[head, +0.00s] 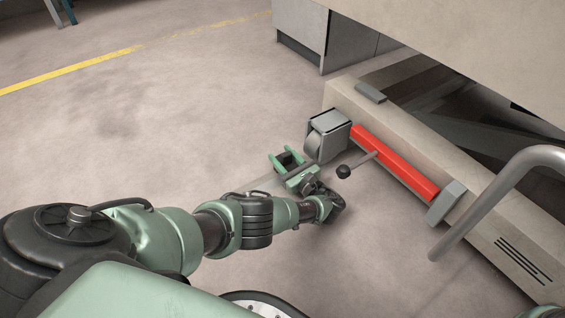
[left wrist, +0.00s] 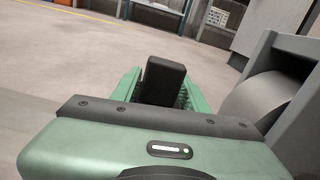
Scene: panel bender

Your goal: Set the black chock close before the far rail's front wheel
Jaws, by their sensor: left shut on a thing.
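The black chock (left wrist: 163,82) sits between the green fingers of my left gripper (left wrist: 161,88), which is shut on it. In the head view my left gripper (head: 286,156) is low near the floor, and only a small dark part of the chock shows between its fingers. The front wheel (head: 314,147) stands in a grey bracket at the rail's far end, just right of the gripper. The wheel also shows close on the right in the left wrist view (left wrist: 258,102). I cannot tell whether the chock touches the floor. My right gripper is not in view.
The beige rail (head: 440,176) with a red bar (head: 395,163) runs toward the lower right. A lever with a black knob (head: 343,172) sticks out close to my left wrist. A grey bent tube handle (head: 490,200) stands at right.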

